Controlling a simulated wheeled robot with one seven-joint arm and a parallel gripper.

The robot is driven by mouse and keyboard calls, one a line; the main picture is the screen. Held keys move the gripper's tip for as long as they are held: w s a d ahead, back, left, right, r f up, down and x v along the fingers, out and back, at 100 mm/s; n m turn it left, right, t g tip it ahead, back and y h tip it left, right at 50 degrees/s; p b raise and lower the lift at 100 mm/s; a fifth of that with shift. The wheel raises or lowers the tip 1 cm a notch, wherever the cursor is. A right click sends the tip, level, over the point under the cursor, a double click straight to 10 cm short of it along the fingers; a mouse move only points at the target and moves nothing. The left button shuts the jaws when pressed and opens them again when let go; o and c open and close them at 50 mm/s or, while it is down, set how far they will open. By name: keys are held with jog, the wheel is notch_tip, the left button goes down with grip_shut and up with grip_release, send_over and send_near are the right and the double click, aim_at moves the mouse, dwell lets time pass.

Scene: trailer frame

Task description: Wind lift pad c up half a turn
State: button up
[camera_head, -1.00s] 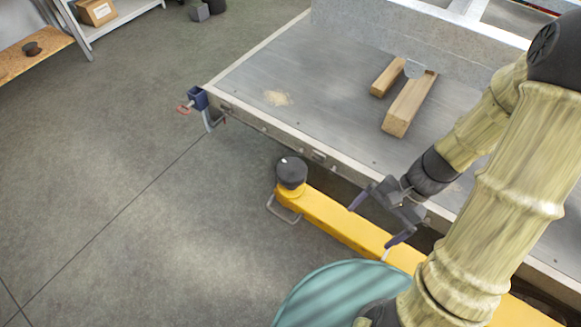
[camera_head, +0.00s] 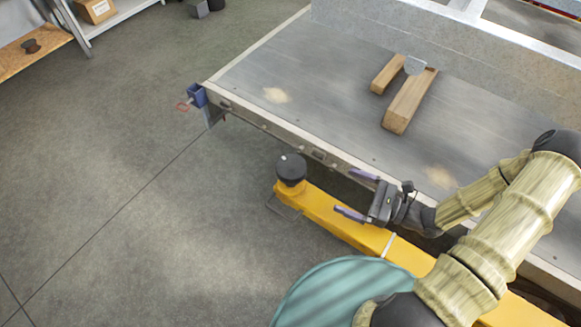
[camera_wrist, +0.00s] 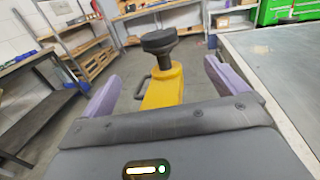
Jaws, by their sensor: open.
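The lift pad (camera_head: 291,169) is a round black knob with a white mark on its top, on the end of a yellow lift arm (camera_head: 335,215) beside the trailer. In the wrist view the pad (camera_wrist: 159,41) stands upright on a dark stem above the yellow arm (camera_wrist: 163,88). No letter shows on it. My gripper (camera_head: 357,194) is open and empty, to the right of the pad and apart from it, fingers pointing toward it. In the wrist view its purple fingers (camera_wrist: 158,82) lie left and right, with the pad ahead between and beyond them.
The trailer deck (camera_head: 320,75) with its metal edge runs close along the gripper's far side. Two wooden blocks (camera_head: 409,102) lie on it. A blue clamp-like part (camera_head: 197,96) sits at its corner. A wire handle (camera_head: 284,207) hangs by the yellow arm's end. The floor on the left is clear.

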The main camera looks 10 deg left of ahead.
aim_at(290, 169)
jog(key=p+x, duration=0.3)
jog(key=x, duration=1.4)
jog(key=shift+s+a+f+p, duration=0.1)
jog(key=shift+a+p, duration=0.15)
jog(key=shift+p, duration=0.1)
jog(key=c, duration=1)
